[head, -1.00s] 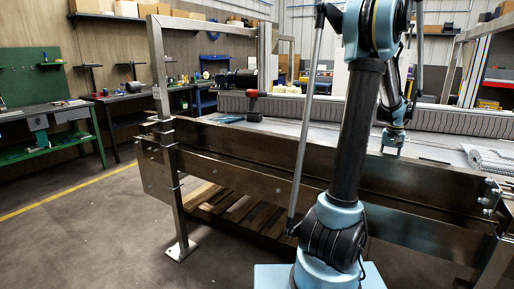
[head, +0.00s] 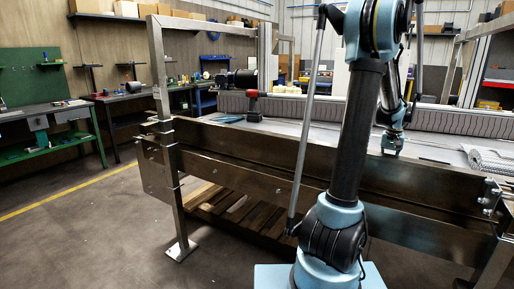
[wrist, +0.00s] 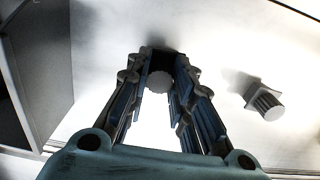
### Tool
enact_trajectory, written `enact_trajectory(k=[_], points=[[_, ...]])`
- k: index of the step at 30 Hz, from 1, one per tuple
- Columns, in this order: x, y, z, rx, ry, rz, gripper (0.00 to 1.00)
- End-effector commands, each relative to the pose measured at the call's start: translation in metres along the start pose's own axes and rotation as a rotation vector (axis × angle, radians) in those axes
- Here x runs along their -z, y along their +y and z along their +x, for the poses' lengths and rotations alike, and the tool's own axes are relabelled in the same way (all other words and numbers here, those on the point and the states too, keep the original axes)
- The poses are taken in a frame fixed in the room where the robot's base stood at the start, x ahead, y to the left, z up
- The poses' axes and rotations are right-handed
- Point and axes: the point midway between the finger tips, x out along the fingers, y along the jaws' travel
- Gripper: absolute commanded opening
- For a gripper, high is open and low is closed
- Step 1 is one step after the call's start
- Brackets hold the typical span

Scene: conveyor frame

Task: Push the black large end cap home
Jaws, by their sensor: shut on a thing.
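In the head view my gripper (head: 391,149) is low over the grey tabletop behind the metal side rail. In the wrist view my gripper (wrist: 158,60) points away from the camera, its fingers converging on a small held piece. That piece shows a round, ribbed grey face (wrist: 160,82) between the fingers, with a dark part at the fingertips. I take it for the black large end cap, but its colour and full shape are unclear. The fingers hide its sides. I cannot tell whether it touches the surface or sits in anything.
A second small piece (wrist: 264,101), with a squarish base and ribbed round end, lies right of the fingers on the bright surface. A red and black power tool (head: 253,105) stands left on the table. A grey mesh roll (head: 488,158) lies at the right.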

Motion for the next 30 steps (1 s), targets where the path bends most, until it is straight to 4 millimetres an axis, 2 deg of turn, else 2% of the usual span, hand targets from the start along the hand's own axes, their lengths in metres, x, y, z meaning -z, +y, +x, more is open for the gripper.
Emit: enact_trajectory(k=[13,30], points=[[0.000,0.000,-0.038,0.000,0.000,0.000,0.00],[0.000,0.000,-0.042,0.000,0.000,0.000,0.00]])
